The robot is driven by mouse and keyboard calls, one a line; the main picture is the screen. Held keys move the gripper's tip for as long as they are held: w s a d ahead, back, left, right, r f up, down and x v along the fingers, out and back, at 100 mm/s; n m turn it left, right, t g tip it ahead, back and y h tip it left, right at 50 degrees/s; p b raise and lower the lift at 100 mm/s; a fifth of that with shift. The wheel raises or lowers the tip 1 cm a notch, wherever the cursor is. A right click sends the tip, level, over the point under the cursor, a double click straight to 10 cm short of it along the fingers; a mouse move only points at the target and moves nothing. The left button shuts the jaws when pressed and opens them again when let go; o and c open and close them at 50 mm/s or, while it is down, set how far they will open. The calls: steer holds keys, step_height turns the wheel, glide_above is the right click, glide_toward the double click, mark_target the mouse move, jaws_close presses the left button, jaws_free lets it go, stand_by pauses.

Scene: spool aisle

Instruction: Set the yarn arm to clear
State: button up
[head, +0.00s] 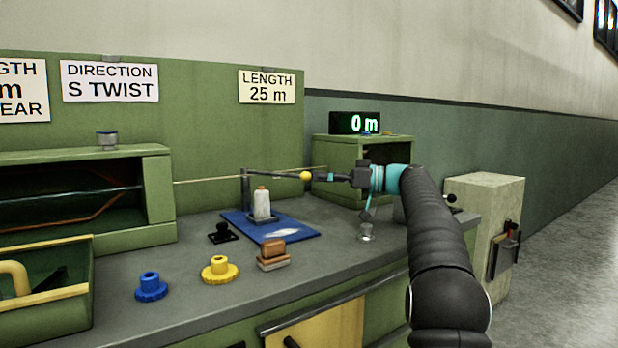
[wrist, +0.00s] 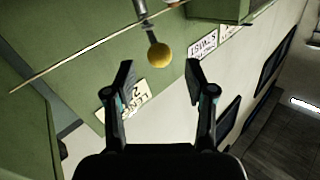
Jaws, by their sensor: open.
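The yarn arm (head: 272,174) is a dark rod running from an upright post to a yellow ball (head: 305,176) at its right end. The wrist view shows the ball (wrist: 160,54) just beyond and between my fingertips, with a grey rod behind it. My gripper (head: 322,177) is open and empty, pointing left at the ball; its fingers also show in the wrist view (wrist: 159,72). Any gap between fingers and ball is too small to judge in the head view. A pale yarn line (head: 208,180) runs by the arm. No mark naming the arm's positions is readable.
A yellow knob (head: 220,270), a blue knob (head: 151,288) and a brown-topped block (head: 273,256) sit along the bench front. A green box with a display (head: 355,122) reading 0 m stands behind my gripper.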

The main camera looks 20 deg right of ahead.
steer(key=v, duration=0.7)
